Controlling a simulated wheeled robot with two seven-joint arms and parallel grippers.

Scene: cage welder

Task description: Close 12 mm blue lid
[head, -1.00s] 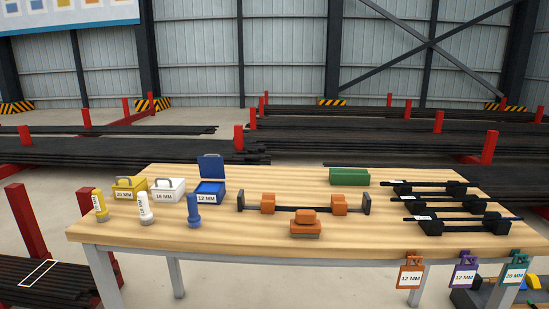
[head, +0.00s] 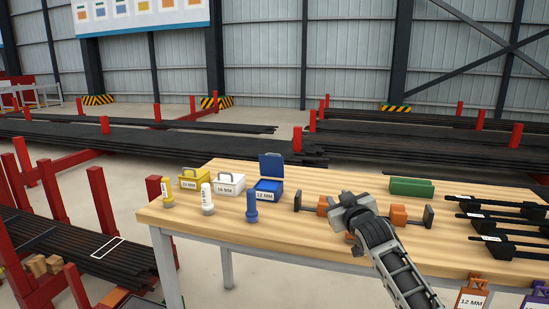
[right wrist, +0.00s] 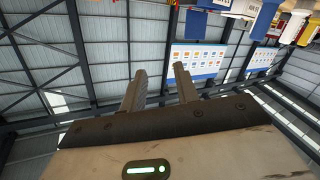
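The blue 12 MM box (head: 267,195) stands on the table. Its blue lid (head: 271,165) is raised upright at the back, so the box is open. A blue bottle (head: 252,207) stands in front of it. My right gripper (head: 344,203) is above the table, to the right of the blue box and apart from it. In the right wrist view its two fingers (right wrist: 161,70) are spread with nothing between them. My left gripper is not in view.
A white box (head: 229,186) and yellow box (head: 194,181) stand left of the blue one, with white (head: 207,200) and yellow (head: 167,194) bottles in front. Orange clamp parts (head: 398,215) lie partly behind my right arm. A green block (head: 411,187) and black clamps (head: 495,228) are further right.

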